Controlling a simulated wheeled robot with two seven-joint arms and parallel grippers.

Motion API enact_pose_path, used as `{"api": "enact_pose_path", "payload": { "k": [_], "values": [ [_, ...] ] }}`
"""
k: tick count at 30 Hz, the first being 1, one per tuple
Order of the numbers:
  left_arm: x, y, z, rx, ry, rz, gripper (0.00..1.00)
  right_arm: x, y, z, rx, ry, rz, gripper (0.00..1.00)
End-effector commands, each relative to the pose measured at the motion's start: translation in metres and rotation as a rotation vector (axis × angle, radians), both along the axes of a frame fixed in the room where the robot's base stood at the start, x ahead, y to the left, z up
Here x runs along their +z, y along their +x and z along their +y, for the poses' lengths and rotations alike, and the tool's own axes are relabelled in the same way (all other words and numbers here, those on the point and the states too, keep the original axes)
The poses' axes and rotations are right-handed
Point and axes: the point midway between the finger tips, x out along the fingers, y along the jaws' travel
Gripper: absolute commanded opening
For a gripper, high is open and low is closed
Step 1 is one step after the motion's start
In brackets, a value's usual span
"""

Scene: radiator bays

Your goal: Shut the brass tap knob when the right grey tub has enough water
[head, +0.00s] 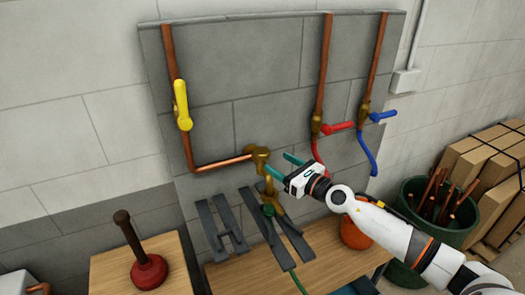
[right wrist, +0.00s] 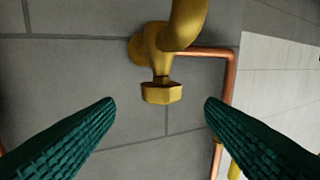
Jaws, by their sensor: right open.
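The brass tap (head: 261,154) sits on the grey wall panel at the end of a copper pipe. In the right wrist view its faceted brass knob (right wrist: 162,93) hangs below the curved brass body. My right gripper (head: 277,163) is open beside the tap. In the right wrist view its two teal fingers lie on either side of the knob, with a visible gap each side and nothing held. My left gripper is not in view.
Dark grey strips (head: 224,225) and a green hose (head: 296,282) are below the tap, near a wooden tabletop (head: 240,272). A red plunger (head: 149,272) stands at left. Yellow (head: 181,105), red (head: 338,127) and blue (head: 382,116) valve handles are above. A green bin (head: 412,210) stands at right.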

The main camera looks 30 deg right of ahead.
Motion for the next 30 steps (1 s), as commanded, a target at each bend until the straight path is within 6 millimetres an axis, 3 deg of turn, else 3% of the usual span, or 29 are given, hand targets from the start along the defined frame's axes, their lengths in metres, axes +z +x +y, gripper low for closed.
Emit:
{"api": "enact_pose_path", "payload": {
  "k": [3, 10, 15, 24, 30],
  "values": [
    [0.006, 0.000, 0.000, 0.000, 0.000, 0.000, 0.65, 0.003, 0.026, 0.009, 0.000, 0.007, -0.003, 0.64],
    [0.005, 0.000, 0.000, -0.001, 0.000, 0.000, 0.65, 0.000, 0.062, 0.019, -0.001, 0.007, -0.001, 0.64],
    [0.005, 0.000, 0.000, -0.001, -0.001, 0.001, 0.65, 0.000, 0.073, 0.023, 0.001, 0.004, 0.000, 0.64],
    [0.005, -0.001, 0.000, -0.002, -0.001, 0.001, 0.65, 0.000, 0.075, 0.023, 0.001, 0.004, 0.000, 0.64],
    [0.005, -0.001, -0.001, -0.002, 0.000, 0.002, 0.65, 0.000, 0.075, 0.023, 0.001, 0.004, 0.000, 0.33]
  ]
}}
